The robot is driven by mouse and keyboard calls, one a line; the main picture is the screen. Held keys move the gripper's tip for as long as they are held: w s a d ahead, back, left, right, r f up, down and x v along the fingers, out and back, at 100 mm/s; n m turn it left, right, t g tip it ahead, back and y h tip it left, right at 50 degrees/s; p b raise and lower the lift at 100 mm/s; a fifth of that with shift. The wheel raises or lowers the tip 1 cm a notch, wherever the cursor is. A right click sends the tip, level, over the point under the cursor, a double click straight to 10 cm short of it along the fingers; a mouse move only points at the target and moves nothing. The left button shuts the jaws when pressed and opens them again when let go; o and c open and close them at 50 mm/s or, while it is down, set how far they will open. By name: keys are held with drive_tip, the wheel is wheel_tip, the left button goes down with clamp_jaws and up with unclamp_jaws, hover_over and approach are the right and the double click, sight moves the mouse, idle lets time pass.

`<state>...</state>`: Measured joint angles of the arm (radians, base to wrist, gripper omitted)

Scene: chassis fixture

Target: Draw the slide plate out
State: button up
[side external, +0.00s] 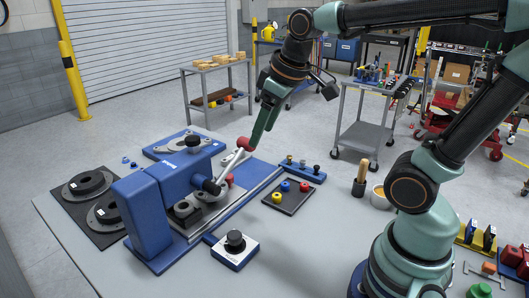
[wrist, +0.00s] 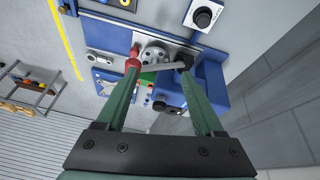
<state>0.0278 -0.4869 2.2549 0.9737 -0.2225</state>
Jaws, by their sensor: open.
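A blue chassis fixture (side external: 147,215) stands on the table, with a long base running toward the back right. A grey lever (side external: 228,168) with a red knob (side external: 244,143) rises from its black pivot. A second red knob (side external: 229,179) sits lower, beside grey parts on the base. I cannot tell for sure which part is the slide plate. My gripper (side external: 257,143) is at the lever's red knob. In the wrist view my gripper (wrist: 160,58) is open. One fingertip overlaps the red knob (wrist: 133,63); contact is unclear. The lever (wrist: 165,69) crosses between the fingers.
A dark tray with coloured rings (side external: 292,195) and a blue peg rack (side external: 302,170) stand right of the fixture. A box with a black knob (side external: 235,249) is in front. Black discs (side external: 87,184) lie left. The table's front middle is clear.

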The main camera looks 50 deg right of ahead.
drive_tip(key=w+d+n, duration=0.1)
drive_tip(key=w, duration=0.2)
drive_tip(key=w+d+n+g, duration=0.1)
drive_tip(key=w+n, duration=0.1)
drive_tip(key=w, duration=0.1)
drive_tip(key=w+d+f+n+g, duration=0.1)
drive_tip(key=w, duration=0.3)
drive_tip(key=shift+w+n, duration=0.1)
drive_tip(key=shift+n, duration=0.3)
drive_tip(key=w+d+f+n+g, duration=0.2)
drive_tip(key=w+f+n, duration=0.1)
drive_tip(key=w+f, duration=0.15)
drive_tip(key=n+g, duration=0.1)
drive_tip(key=n, duration=0.2)
approach(229, 175)
wheel_tip(229, 175, down, 9)
drive_tip(key=shift+s+d+f, duration=0.1)
clamp_jaws()
idle(0.5)
